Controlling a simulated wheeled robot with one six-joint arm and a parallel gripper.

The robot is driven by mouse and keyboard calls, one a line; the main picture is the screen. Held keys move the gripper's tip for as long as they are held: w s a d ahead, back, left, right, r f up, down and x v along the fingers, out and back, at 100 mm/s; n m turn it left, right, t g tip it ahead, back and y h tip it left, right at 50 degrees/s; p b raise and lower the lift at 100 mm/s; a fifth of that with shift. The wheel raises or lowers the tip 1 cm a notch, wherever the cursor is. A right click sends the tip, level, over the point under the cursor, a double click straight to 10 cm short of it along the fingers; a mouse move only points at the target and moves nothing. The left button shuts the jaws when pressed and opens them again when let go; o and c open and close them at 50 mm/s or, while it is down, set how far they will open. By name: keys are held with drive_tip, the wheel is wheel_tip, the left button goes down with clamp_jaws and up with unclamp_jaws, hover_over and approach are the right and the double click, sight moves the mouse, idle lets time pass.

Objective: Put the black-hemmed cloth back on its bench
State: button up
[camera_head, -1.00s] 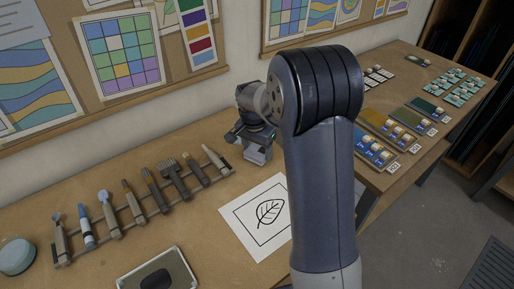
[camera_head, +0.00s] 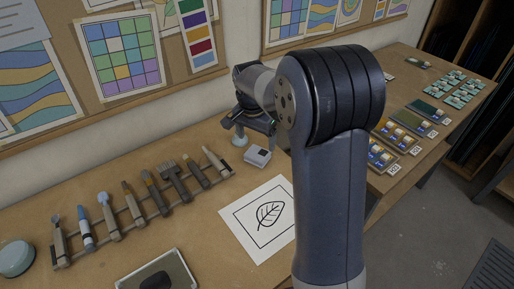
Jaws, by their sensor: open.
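A small pale folded-looking piece (camera_head: 257,156) lies on the wooden bench (camera_head: 215,220), just below my gripper. It may be the cloth, but it is too small for me to make out a black hem. My gripper (camera_head: 254,130) is open, near the back of the bench, a little above and apart from that piece. Part of my gripper is hidden behind my arm.
A rack (camera_head: 145,210) of brushes and tools lies left of my gripper. A leaf drawing (camera_head: 268,215) lies in front. A framed tray (camera_head: 157,275) is at the front edge. Paint trays (camera_head: 408,135) are at right.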

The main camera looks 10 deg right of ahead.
sight(255, 156)
wheel_tip(255, 156, up, 6)
drive_tip(key=shift+s+a, duration=0.25)
